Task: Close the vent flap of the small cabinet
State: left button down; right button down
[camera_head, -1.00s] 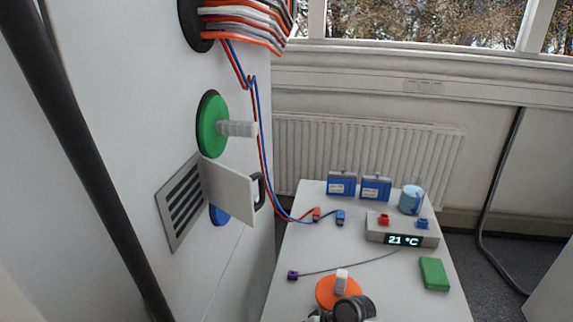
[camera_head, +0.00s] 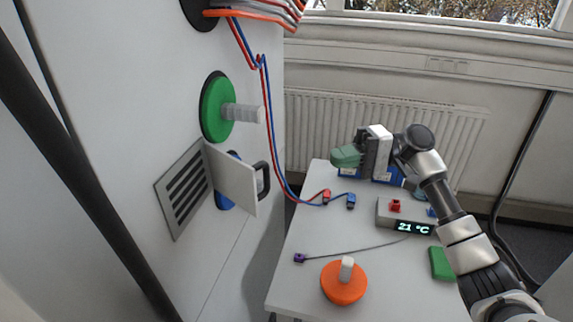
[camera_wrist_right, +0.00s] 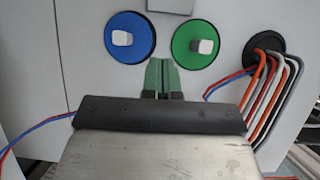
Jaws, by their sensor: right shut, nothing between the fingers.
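The vent flap (camera_head: 232,178) is a pale panel with a black handle (camera_head: 262,180) at its free edge. It stands open, sticking out from the white cabinet wall beside the dark-slatted vent (camera_head: 184,189). My right gripper (camera_head: 345,156), with green fingers, is shut and empty above the far end of the table, right of the flap and apart from it. In the right wrist view its fingers (camera_wrist_right: 161,78) are together and point at the cabinet face. I cannot make out the flap there for certain. My left gripper is not in view.
A green knob (camera_head: 217,107) sticks out above the flap; a blue knob (camera_wrist_right: 130,37) sits partly behind it. Red and blue cables (camera_head: 270,120) hang beside the flap. The table holds an orange knob (camera_head: 343,283), a grey temperature unit (camera_head: 385,215) and a green block (camera_head: 442,264).

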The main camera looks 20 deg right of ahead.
jog(key=s+a+r+p, duration=0.1)
jog(key=s+a+p, duration=0.1)
jog(key=a+p, duration=0.5)
jog(key=a, duration=0.5)
jog(key=shift+a+r, duration=0.25)
jog(key=shift+a, duration=0.15)
